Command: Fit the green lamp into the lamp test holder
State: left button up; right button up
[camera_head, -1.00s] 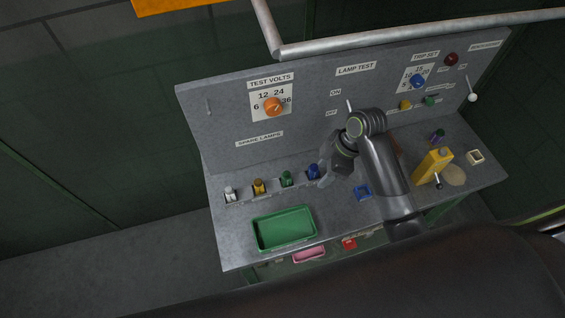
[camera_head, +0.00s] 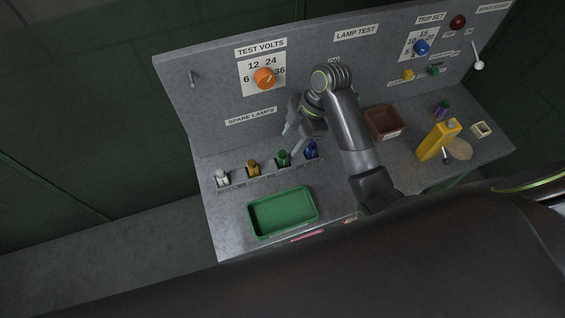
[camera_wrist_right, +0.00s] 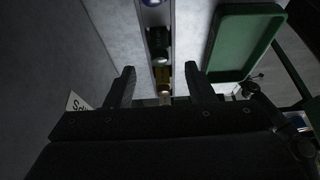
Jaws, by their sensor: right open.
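The green lamp (camera_head: 283,158) stands in the spare lamps rack, between the yellow lamp (camera_head: 253,167) and the blue lamp (camera_head: 311,150). It also shows in the right wrist view (camera_wrist_right: 160,42), dark and seen from above. My right gripper (camera_head: 297,133) is open and empty, above and close to the green and blue lamps. In the wrist view its two fingers (camera_wrist_right: 160,86) stand apart on either side of the lamp row. The LAMP TEST label (camera_head: 356,33) is on the panel. I cannot make out the holder; my right arm covers part of the bench. My left gripper is not in view.
A white lamp (camera_head: 222,177) stands at the rack's left end. A green tray (camera_head: 283,212) lies in front of the rack. The upright panel borders the bench behind.

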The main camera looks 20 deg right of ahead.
aim_at(285, 151)
jog(key=shift+a+f+p, duration=0.35)
jog(key=shift+f+p, duration=0.1)
jog(key=shift+f, duration=0.15)
jog(key=shift+a+f, duration=0.1)
jog(key=shift+f, duration=0.2)
jog(key=shift+p+x, duration=0.8)
jog(key=shift+x, duration=2.05)
jog(key=shift+c, duration=0.3)
jog(key=c, duration=1)
